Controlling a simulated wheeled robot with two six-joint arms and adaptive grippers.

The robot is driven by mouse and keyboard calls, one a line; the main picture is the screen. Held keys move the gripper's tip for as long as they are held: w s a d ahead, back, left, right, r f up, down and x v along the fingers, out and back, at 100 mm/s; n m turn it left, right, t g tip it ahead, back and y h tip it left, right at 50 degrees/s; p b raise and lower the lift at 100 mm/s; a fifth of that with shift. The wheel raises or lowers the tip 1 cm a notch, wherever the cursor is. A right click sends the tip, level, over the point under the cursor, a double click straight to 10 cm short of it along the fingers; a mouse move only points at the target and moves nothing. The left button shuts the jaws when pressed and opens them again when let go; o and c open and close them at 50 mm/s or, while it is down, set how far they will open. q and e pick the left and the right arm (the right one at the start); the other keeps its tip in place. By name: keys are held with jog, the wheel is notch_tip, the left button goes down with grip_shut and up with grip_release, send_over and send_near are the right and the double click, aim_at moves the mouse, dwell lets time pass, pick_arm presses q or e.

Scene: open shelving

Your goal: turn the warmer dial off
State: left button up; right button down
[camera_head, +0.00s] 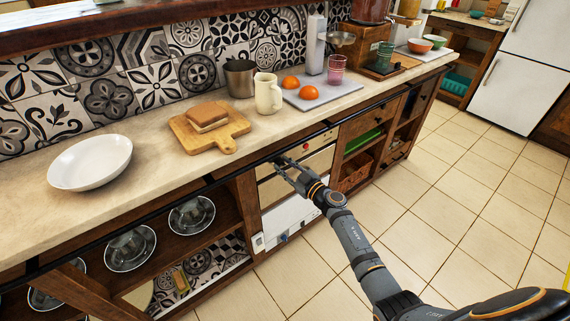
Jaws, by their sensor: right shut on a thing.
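The warmer (320,164) is a cream-fronted unit built in under the counter edge, with a small red spot (305,147) on its upper panel. My right gripper (279,163) reaches in from the lower right and has its fingertips at the upper left of this panel. It is shut on the warmer dial, which the fingers hide almost wholly. I cannot tell which way the dial is turned. My left gripper is not in view.
Above on the counter are a white plate (90,163), a cutting board (234,129) with a sandwich, a cream jug (268,93) and a grey tray (345,89) with oranges. A white panel (292,213) with small knobs sits below. The tiled floor (440,210) at right is clear.

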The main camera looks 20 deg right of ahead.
jog(key=n+p, duration=0.1)
jog(key=n, duration=0.2)
jog(key=shift+r+n+p, duration=0.1)
jog(key=shift+n+p, duration=0.2)
jog(key=shift+n, duration=0.1)
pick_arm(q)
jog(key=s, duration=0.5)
pick_arm(e)
jog(key=n, duration=0.3)
jog(key=shift+a+p, duration=0.1)
jog(key=shift+p, duration=0.3)
jog(key=n, duration=0.4)
jog(key=shift+s+h, duration=0.1)
jog(key=shift+h, duration=0.3)
pick_arm(q)
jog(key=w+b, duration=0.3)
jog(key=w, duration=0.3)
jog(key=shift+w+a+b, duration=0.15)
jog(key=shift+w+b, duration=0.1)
jog(key=shift+b, duration=0.1)
pick_arm(e)
jog(key=n, duration=0.9)
jog(key=n+h, duration=0.1)
jog(key=n, duration=0.3)
jog(key=shift+a+f, duration=0.1)
jog(key=shift+f, duration=0.25)
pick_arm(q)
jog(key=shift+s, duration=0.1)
pick_arm(e)
jog(key=shift+n, duration=0.3)
